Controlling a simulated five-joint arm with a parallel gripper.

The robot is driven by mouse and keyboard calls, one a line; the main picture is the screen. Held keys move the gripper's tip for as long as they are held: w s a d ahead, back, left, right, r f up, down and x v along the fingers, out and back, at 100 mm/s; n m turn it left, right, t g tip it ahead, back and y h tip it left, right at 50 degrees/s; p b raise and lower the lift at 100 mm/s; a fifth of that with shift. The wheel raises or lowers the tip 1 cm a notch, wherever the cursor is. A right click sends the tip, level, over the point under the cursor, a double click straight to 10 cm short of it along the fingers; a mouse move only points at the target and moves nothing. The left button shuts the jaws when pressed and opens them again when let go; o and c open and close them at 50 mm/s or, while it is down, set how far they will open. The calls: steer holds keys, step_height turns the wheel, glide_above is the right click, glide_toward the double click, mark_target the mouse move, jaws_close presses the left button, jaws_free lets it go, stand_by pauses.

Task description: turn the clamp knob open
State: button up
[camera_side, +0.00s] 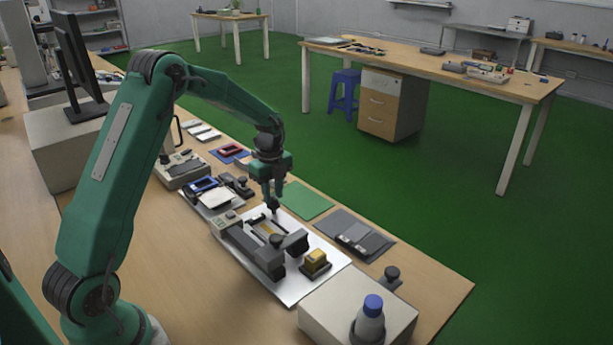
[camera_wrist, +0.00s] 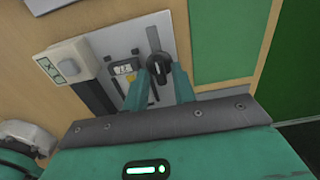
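The clamp knob is black, with a round top and a short grip bar (camera_wrist: 158,67). It stands on a pale metal plate (camera_wrist: 180,28), which also shows in the side view (camera_side: 296,288). In the side view, my gripper (camera_side: 273,196) points straight down just above the small dark knob (camera_side: 273,205). In the wrist view, my gripper's two green fingers (camera_wrist: 158,88) are apart, one on each side of the knob's near end. I see no clear contact. The knob's lower part is partly hidden by the fingers.
A grey and black clamp fixture (camera_side: 252,248) and a yellow-topped block (camera_side: 316,261) sit on the plate. A green mat (camera_side: 306,200) and a dark tray (camera_side: 356,236) lie to the right. A beige box with a blue-capped bottle (camera_side: 370,318) stands in front.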

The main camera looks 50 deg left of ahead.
mark_target(273, 197)
steer(key=shift+r, duration=2.05)
steer(key=shift+s+d+r, duration=0.1)
steer(key=shift+d+r, duration=0.1)
steer(key=shift+r, duration=0.1)
steer(key=s+d+r+n+t, duration=0.3)
steer(key=s+d+r+n, duration=0.7)
steer(key=r, duration=0.3)
steer(key=s+d+n+t, duration=0.1)
steer(key=s+d+n, duration=0.1)
steer(key=s, duration=0.3)
steer(key=s+d+r+n, duration=0.1)
steer(key=s+d+n, duration=0.1)
steer(key=s, duration=0.3)
steer(key=s+d+n+t, duration=0.1)
steer(key=s+d+n, duration=0.1)
steer(key=s+n, duration=0.2)
steer(key=shift+s+r+t, duration=0.2)
steer(key=shift+s+t, duration=0.1)
steer(key=shift+s, duration=0.55)
